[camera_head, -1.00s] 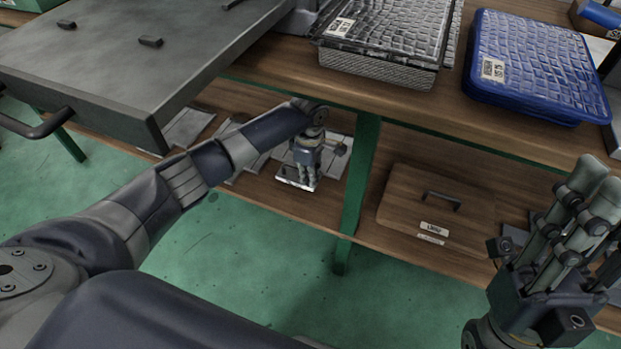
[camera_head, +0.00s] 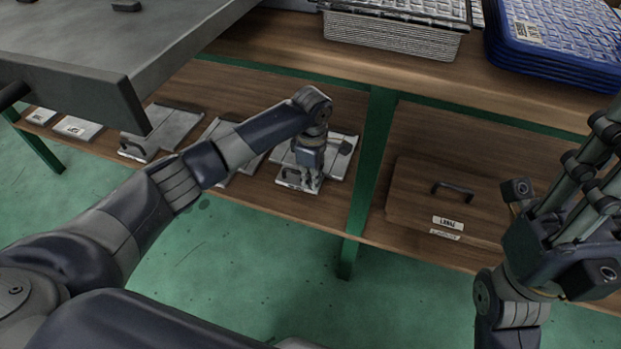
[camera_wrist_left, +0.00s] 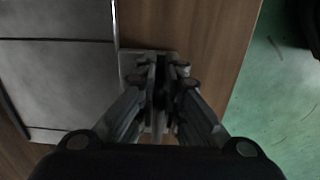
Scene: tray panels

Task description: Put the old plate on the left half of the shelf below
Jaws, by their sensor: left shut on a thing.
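My left gripper (camera_head: 307,180) reaches down to the lower shelf (camera_head: 270,205), left of the green post. It is shut on a grey metal plate (camera_head: 285,181), which I take to be the old plate. The plate lies low at the shelf's front, its label edge facing me; whether it rests fully on the wood I cannot tell. In the left wrist view the fingers (camera_wrist_left: 162,120) close over the pale plate (camera_wrist_left: 131,62) and hide much of it. My right gripper (camera_head: 600,150) is raised at the right, away from the shelf; its jaw gap is unclear.
More grey plates (camera_head: 165,130) lie along the shelf to the left. A green post (camera_head: 368,165) stands right of my left gripper. A wooden panel (camera_head: 420,195) with a handle lies beyond it. A grey tabletop (camera_head: 100,60), a silver tray stack (camera_head: 390,38) and blue trays (camera_head: 550,60) are above.

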